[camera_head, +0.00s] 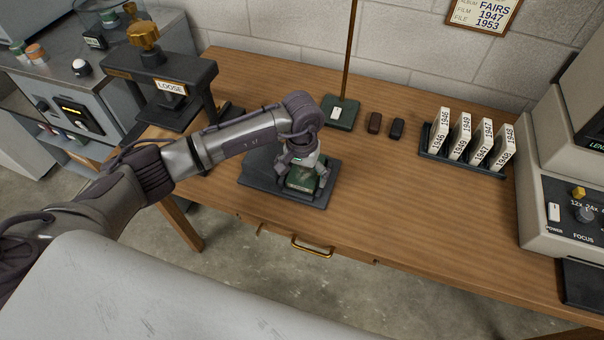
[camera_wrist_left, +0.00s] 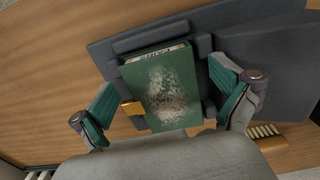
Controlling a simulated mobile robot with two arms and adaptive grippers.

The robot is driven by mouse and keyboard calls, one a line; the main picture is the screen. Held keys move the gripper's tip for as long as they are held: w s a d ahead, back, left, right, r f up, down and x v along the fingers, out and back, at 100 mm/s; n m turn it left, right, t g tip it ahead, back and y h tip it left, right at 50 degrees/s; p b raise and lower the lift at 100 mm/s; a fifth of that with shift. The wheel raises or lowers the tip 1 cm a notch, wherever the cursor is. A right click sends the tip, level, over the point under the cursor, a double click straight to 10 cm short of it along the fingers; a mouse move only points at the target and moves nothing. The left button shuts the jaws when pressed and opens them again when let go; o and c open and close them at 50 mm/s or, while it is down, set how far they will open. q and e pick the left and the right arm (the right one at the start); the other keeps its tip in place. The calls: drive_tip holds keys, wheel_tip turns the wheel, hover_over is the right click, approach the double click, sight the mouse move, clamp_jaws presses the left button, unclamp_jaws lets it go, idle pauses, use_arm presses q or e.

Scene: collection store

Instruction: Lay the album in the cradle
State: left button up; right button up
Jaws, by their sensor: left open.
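The green album (camera_wrist_left: 162,92), its cover worn pale in the middle, lies flat between raised dark blocks of the grey cradle (camera_wrist_left: 265,48) in the left wrist view. A small yellow part shows at its left edge. In the head view the album (camera_head: 301,181) sits on the cradle (camera_head: 262,178) at the table's front, partly covered by my left gripper (camera_head: 304,170). In the left wrist view this gripper (camera_wrist_left: 164,108) is open, with one finger on each side of the album and apart from it. My right gripper is not in view.
A press labelled LOOSE (camera_head: 170,85) stands behind my left arm. A post base (camera_head: 341,113), two small dark objects, a rack of year-marked boxes (camera_head: 466,143) and a viewer (camera_head: 560,200) stand behind and right. The table between cradle and viewer is clear.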

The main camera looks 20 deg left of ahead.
sight(302, 178)
use_arm(q)
drive_tip(key=shift+r, duration=0.3)
wheel_tip(302, 178, up, 12)
drive_tip(key=b, duration=0.1)
drive_tip(key=shift+f+b, duration=0.15)
drive_tip(key=shift+b, duration=0.15)
